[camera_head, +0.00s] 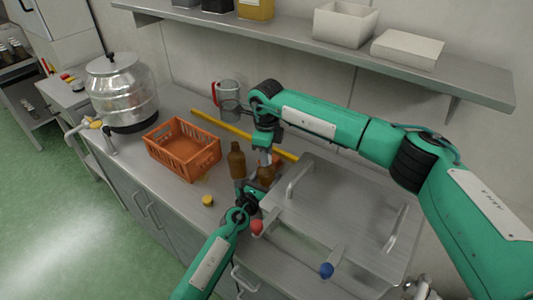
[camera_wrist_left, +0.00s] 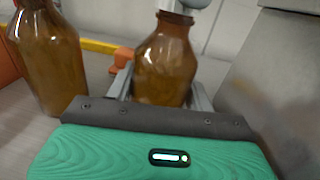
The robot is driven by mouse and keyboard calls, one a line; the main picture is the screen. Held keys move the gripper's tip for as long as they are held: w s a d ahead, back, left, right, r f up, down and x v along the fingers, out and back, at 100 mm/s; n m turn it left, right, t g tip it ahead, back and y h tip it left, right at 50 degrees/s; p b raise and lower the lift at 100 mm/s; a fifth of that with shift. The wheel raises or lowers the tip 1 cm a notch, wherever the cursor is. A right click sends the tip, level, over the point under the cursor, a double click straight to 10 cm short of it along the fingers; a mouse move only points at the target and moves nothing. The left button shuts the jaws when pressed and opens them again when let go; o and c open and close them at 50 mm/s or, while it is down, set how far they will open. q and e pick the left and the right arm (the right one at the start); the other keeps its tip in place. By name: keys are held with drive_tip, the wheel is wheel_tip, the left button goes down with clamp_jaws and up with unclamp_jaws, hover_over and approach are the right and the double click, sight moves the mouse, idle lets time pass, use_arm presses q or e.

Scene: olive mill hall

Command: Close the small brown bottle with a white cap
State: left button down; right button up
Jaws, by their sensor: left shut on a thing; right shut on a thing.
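The small brown bottle (camera_head: 267,174) stands upright on the counter, and its amber body (camera_wrist_left: 165,68) fills the middle of the left wrist view. My left gripper (camera_head: 256,188) is shut around its body from the front. My right gripper (camera_head: 265,153) points down right above the bottle's mouth and is shut on a small pale thing, seemingly the white cap, mostly hidden by the fingers. I cannot tell whether the cap touches the neck. A taller brown bottle (camera_head: 237,163) stands just left, apart from my grippers; it also shows in the left wrist view (camera_wrist_left: 50,60).
An orange crate (camera_head: 183,150) and a yellow cap (camera_head: 208,200) lie to the left. A glass jug (camera_head: 229,95) and a steel drum (camera_head: 122,90) stand behind. A metal lid-like panel with a handle (camera_head: 298,178) borders the right side. A shelf (camera_head: 330,55) overhangs the back.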

drive_tip(key=m, duration=0.9)
drive_tip(key=shift+m, duration=0.4)
drive_tip(key=m, duration=0.4)
drive_tip(key=shift+a+m, duration=0.1)
drive_tip(key=shift+m, duration=0.2)
drive_tip(key=m, duration=0.5)
drive_tip(key=o, duration=1)
drive_tip(key=shift+r, duration=0.1)
wheel_tip(320, 180, up, 12)
